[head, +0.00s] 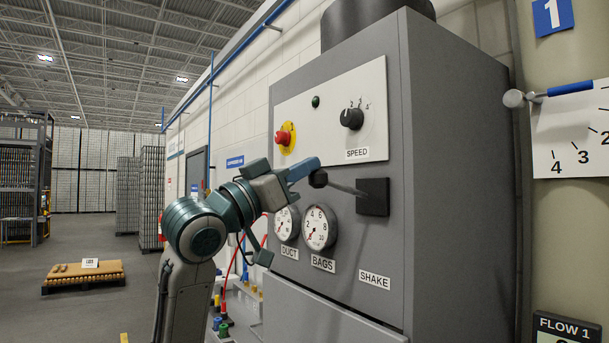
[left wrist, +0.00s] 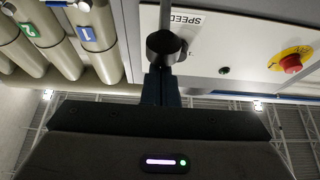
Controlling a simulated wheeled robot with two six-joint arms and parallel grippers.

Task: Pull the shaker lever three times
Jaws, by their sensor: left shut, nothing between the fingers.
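The shaker lever (head: 345,188) is a grey rod with a round black knob (head: 318,178), coming out of a black square mount (head: 373,197) above the SHAKE label on the grey cabinet. The rod sticks out toward the left and slightly up. My left gripper (head: 307,168) is shut and empty, with its blue fingertips right at the knob; I cannot tell whether they touch it. In the left wrist view the knob (left wrist: 164,46) lies just beyond the narrow shut fingers (left wrist: 160,84), partly overlapping them. My right gripper is not in view.
The cabinet panel (head: 375,130) carries a red emergency button (head: 285,136), a green lamp (head: 315,102) and a SPEED dial (head: 352,118). Two gauges (head: 319,228) sit below my left gripper. A pallet (head: 82,273) stands on the floor at left. A scale plate (head: 572,130) is at right.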

